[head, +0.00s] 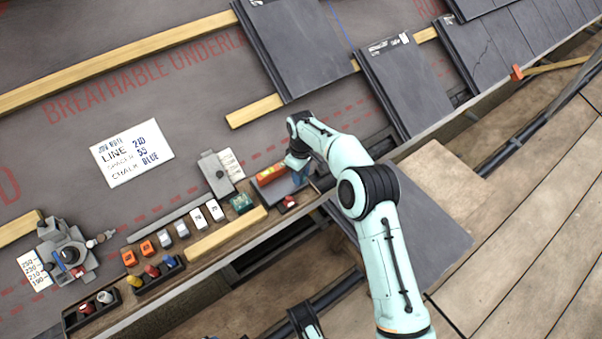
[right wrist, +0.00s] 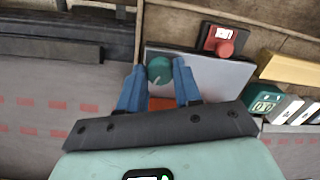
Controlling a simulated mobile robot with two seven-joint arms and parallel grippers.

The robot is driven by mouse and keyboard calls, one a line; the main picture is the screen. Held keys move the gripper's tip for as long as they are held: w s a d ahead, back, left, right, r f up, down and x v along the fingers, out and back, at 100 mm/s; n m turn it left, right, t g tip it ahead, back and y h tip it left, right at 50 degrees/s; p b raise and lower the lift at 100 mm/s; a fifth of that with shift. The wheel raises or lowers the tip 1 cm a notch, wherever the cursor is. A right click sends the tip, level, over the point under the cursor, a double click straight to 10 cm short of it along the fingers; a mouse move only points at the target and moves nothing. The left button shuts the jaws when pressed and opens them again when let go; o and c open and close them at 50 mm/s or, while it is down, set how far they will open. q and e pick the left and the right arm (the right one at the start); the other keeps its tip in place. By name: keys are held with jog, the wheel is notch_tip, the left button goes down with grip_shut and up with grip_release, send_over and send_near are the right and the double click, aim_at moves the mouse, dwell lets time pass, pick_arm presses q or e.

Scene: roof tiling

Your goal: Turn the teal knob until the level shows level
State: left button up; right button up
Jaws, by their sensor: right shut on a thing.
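The teal knob (right wrist: 159,70) stands on a grey plate (right wrist: 215,80) in the right wrist view, with a pale mark on its top. My right gripper (right wrist: 160,82) has its blue fingers on either side of the knob and is shut on it. In the head view the right gripper (head: 298,168) hides the knob. The orange-red level (head: 271,173) lies beside the gripper; its vial is too small to read. In the wrist view only an orange bit of the level (right wrist: 161,103) shows between the fingers.
A red button box (head: 289,202) and a green counter (head: 242,202) sit near the plate. Several small blocks (head: 198,216) line the ledge to the left. Dark slates (head: 410,83) lie on battens above. The wooden deck (head: 530,220) at right is mostly clear.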

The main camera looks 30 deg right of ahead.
jog(key=m, duration=0.5)
jog(key=shift+s+f+m, duration=0.1)
jog(key=shift+f+m, duration=0.2)
jog(key=m, duration=0.4)
jog(key=shift+p, duration=0.3)
jog(key=shift+s+d+m, duration=0.1)
jog(key=shift+m, duration=1.4)
jog(key=o, duration=1)
jog(key=shift+o, duration=0.2)
jog(key=shift+r+y, duration=0.1)
jog(key=shift+y, duration=0.2)
